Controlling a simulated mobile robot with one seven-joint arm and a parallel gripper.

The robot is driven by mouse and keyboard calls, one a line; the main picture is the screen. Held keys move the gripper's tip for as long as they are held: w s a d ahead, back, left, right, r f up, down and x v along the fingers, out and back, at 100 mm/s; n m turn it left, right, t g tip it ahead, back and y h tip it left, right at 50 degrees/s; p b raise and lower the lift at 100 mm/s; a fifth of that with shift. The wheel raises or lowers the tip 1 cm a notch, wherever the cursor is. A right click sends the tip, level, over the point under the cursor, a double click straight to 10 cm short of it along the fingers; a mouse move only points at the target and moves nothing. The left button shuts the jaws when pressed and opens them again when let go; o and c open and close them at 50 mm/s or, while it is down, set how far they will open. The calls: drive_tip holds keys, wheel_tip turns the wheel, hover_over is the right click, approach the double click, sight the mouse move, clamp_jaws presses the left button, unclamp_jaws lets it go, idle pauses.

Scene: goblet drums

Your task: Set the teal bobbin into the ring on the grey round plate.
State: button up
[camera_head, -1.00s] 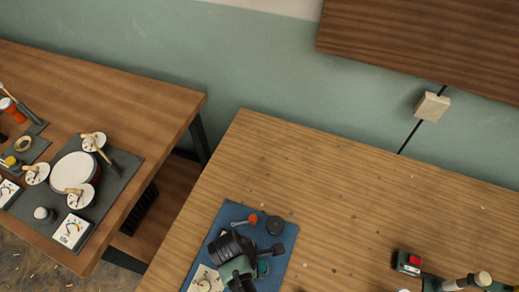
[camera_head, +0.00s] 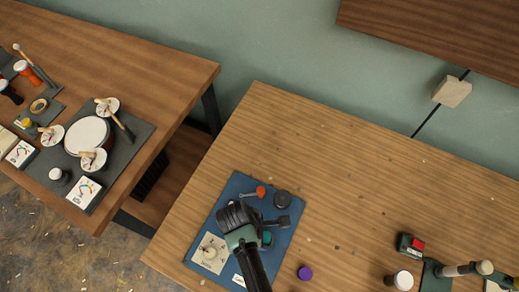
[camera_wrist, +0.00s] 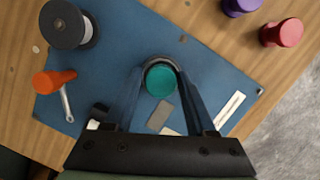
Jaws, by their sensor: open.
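The teal bobbin (camera_wrist: 160,81) stands on the blue mat (camera_wrist: 112,48), its round top toward the wrist camera. My gripper (camera_wrist: 159,68) is open, with one finger on each side of the bobbin. A dark curved edge shows close around its far side; I cannot tell what it belongs to. In the head view, a little of the teal bobbin (camera_head: 267,238) shows beside my gripper's dark body. I cannot make out the grey round plate or its ring with certainty in either view.
A dark grey spool (camera_wrist: 67,24) and an orange-handled tool (camera_wrist: 54,80) lie on the mat. A purple bobbin (camera_head: 305,272) stands off the mat. A red bobbin (camera_wrist: 282,33) is further right. A left table (camera_head: 150,75) holds drums, across a gap.

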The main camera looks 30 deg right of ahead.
drive_tip(key=v, duration=1.3)
drive_tip(key=w+a+r+m+t, duration=0.25)
drive_tip(key=w+r+t, duration=0.45)
drive_tip(key=w+r, duration=0.65)
drive_tip(key=w+r+m+t+y, duration=0.1)
drive_tip(key=w+r+m+t, duration=0.2)
drive_tip(key=r, duration=0.4)
drive_tip(key=w+r+m+t, duration=0.1)
drive_tip(key=w+r+t, duration=0.2)
drive_tip(key=w+r, duration=0.35)
wheel_tip(320, 180, up, 25)
drive_tip(key=s+a+m+t, duration=0.2)
drive_tip(key=m+t, duration=0.2)
drive_tip(key=t, duration=0.5)
drive_tip(key=s+a+r+m+t+y, duration=0.1)
drive_tip(key=s+r+t, duration=0.2)
drive_tip(key=s+r, duration=0.2)
drive_tip(key=s+r+m+t, duration=0.1)
drive_tip(key=s+r+t, duration=0.2)
drive_tip(key=s+r, duration=0.3)
wheel_tip(320, 180, up, 5)
drive_tip(key=shift+s+a+r+t+y, duration=0.15)
drive_tip(key=shift+s+a+t+y, duration=0.15)
drive_tip(key=shift+a+y, duration=0.1)
